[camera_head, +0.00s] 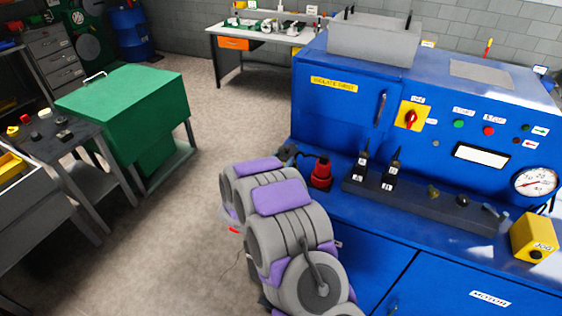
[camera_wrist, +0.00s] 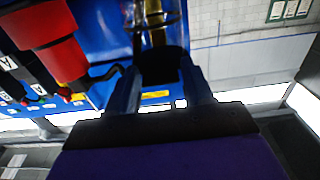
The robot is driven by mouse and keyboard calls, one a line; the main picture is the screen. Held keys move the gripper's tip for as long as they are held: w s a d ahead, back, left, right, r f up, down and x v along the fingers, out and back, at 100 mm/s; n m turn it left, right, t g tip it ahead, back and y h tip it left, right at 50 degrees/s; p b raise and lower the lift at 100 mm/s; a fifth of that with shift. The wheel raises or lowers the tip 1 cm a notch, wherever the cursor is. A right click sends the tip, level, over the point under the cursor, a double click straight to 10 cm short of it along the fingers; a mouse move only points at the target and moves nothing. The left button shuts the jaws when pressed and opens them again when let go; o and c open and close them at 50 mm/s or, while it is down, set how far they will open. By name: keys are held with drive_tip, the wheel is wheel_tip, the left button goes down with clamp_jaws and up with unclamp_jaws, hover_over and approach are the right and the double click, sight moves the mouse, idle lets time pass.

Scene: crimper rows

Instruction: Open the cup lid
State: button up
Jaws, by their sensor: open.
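In the wrist view, which looks upside down, a clear cup (camera_wrist: 157,20) with a brass-coloured part inside has a black piece on its end, which looks like its lid (camera_wrist: 160,68). My gripper (camera_wrist: 161,82) is open, with one finger on each side of this black piece. I cannot tell whether the fingers touch it. In the head view, my gripper (camera_head: 288,153) is small and dark beside the blue machine's front ledge, and the cup is not clearly visible there.
A red, black-topped part (camera_head: 321,172) stands on the ledge close to my gripper, with black levers (camera_head: 391,172) to its right. The blue machine (camera_head: 345,125) rises behind. A green cabinet (camera_head: 125,110) stands at left, with open floor (camera_head: 200,215) between.

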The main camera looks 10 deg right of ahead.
drive_tip(key=shift+a+r, duration=0.1)
drive_tip(key=shift+r, duration=0.05)
clamp_jaws()
drive_tip(key=shift+r, duration=0.1)
